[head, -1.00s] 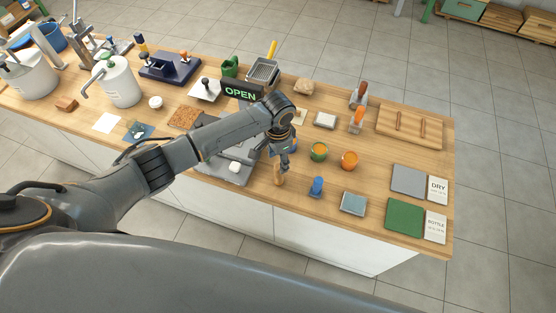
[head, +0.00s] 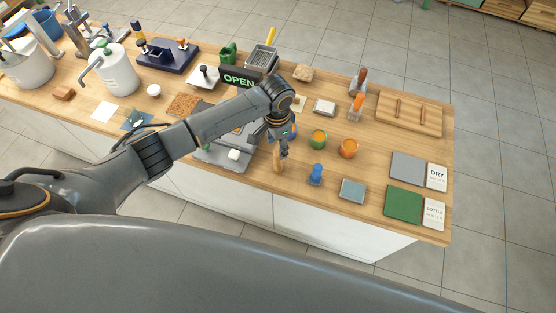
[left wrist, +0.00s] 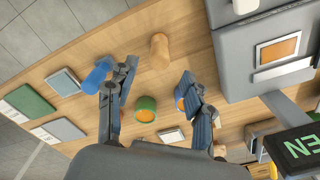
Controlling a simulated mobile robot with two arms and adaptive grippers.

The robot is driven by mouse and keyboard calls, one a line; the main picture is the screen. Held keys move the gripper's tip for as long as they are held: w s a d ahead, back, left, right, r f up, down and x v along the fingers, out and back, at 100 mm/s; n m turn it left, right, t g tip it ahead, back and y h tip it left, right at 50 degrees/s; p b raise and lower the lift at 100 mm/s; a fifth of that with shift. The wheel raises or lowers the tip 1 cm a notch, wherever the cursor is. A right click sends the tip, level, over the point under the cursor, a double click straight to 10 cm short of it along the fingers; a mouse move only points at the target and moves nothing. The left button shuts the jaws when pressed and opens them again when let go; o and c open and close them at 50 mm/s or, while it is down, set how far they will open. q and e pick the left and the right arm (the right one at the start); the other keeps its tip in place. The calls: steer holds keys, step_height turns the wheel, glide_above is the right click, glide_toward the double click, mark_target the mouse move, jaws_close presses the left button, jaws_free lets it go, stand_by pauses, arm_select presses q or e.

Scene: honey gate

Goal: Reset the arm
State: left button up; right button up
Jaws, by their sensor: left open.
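My left arm reaches across the workbench from the left in the head view. Its gripper (head: 283,151) points down near the bench's front edge. In the left wrist view the two fingers (left wrist: 155,78) are spread apart, with nothing held between them. A wooden cylinder (head: 278,161) stands close by the gripper; it also shows beyond the fingertips in the left wrist view (left wrist: 159,50). A green jar with orange content (head: 317,139) stands to the right and shows between the fingers in the left wrist view (left wrist: 145,108). My right gripper is in neither view.
A blue object (head: 316,174) and an orange jar (head: 348,149) stand right of the gripper. An OPEN sign (head: 239,79) and a grey machine (head: 222,155) are by the forearm. Green (head: 403,204) and grey (head: 408,166) pads lie at the right end.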

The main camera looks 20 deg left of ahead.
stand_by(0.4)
arm_select(q)
steer(key=s+d+t+h, duration=0.1)
steer(key=s+d, duration=0.3)
steer(key=s, duration=0.2)
steer(key=s+d+h, duration=0.2)
steer(key=s+d, duration=0.1)
steer(key=s, duration=0.3)
steer(key=s+a+r+n+t+y, duration=0.3)
steer(key=s+a+r+n, duration=0.35)
steer(key=s+a, duration=0.6)
step_height(320, 180, down, 33)
steer(key=s+g+b, duration=0.2)
steer(key=b, duration=0.6)
steer(key=s+a+f+b, duration=0.1)
steer(key=s+f+b, duration=0.2)
steer(key=s+f, duration=0.5)
steer(key=s+a+f+g+b, duration=0.1)
steer(key=s+a+f+b, duration=0.1)
steer(key=s+f, duration=0.6)
step_height(320, 180, down, 7)
steer(key=shift+s+f+b, duration=0.2)
steer(key=shift+s+b, duration=0.2)
steer(key=shift+b, duration=0.35)
